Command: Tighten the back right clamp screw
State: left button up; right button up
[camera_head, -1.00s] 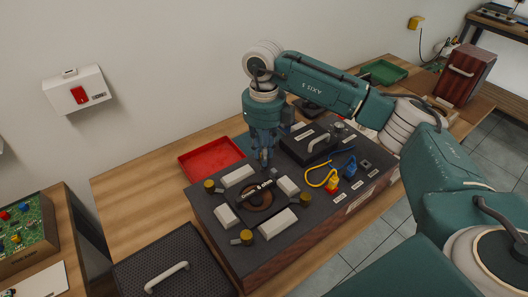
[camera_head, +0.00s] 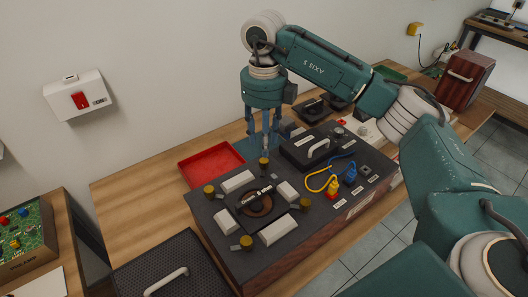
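The dark box unit (camera_head: 228,262) has a round brown disc (camera_head: 257,205) on its top, ringed by white blocks and several gold clamp screws. The far screw (camera_head: 263,164) stands upright just below my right gripper (camera_head: 267,148). My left gripper is not in view.
A red tray (camera_head: 209,163) lies behind the unit on the wooden table (camera_head: 140,205). A black handled panel (camera_head: 310,147) and yellow and blue cables (camera_head: 334,185) sit on the unit's right part. A perforated cover with a handle (camera_head: 200,275) lies in front at left.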

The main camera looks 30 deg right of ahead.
aim_at(264, 160)
jog(key=shift+r, duration=2.7)
